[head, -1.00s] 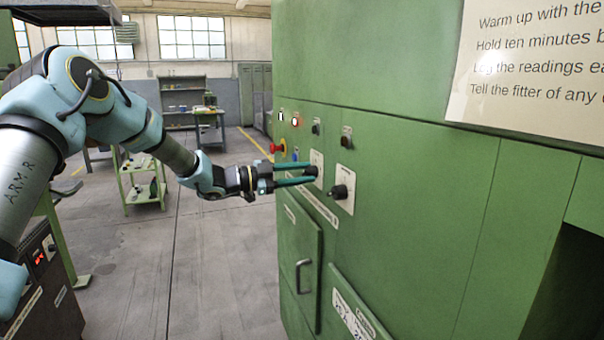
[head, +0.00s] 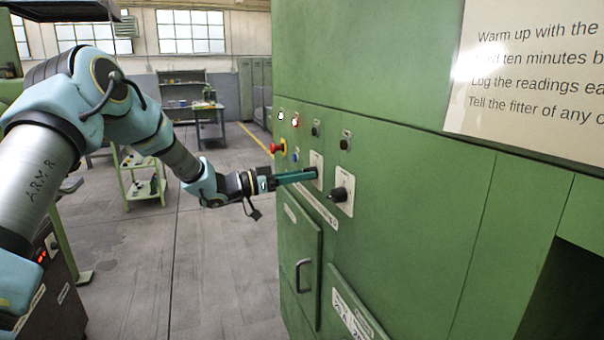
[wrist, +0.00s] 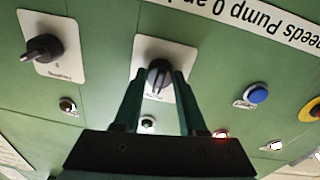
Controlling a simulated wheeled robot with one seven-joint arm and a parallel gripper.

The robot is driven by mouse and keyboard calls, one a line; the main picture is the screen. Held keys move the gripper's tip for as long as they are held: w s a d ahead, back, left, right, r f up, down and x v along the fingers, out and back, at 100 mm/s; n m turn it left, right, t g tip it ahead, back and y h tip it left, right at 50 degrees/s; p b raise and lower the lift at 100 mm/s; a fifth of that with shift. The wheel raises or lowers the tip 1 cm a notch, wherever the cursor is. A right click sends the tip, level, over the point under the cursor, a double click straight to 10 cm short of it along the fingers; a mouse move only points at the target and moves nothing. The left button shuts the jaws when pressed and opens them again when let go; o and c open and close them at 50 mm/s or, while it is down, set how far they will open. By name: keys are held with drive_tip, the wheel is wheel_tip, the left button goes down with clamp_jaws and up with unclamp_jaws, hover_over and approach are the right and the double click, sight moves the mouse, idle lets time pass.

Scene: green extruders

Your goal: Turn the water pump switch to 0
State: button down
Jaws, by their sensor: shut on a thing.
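A black rotary switch (wrist: 158,73) on a white plate (wrist: 178,50) is between my gripper's fingertips in the wrist view. My gripper (head: 310,173) is shut on this switch, its two dark green fingers on either side of the knob. In the head view the fingers overlap and mostly hide the knob; its white plate (head: 317,160) shows on the green cabinet front. In the wrist view the knob stands roughly upright in the picture. The plate's markings are too small to read. A long label (wrist: 245,14) beside it reads upside down, partly "Pump 0".
A second black rotary switch (head: 340,194) is close to the right. A red emergency button (head: 279,147), a blue button (wrist: 257,94) and small lamps are nearby. Below are a cabinet door with a handle (head: 302,272).

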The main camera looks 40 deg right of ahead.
drive_tip(key=shift+n, duration=0.5)
drive_tip(key=shift+c, duration=2.3)
unclamp_jaws()
drive_tip(key=b+v, duration=0.4)
drive_tip(key=v, duration=0.6)
drive_tip(key=shift+a, duration=0.4)
drive_tip(key=shift+w, duration=0.2)
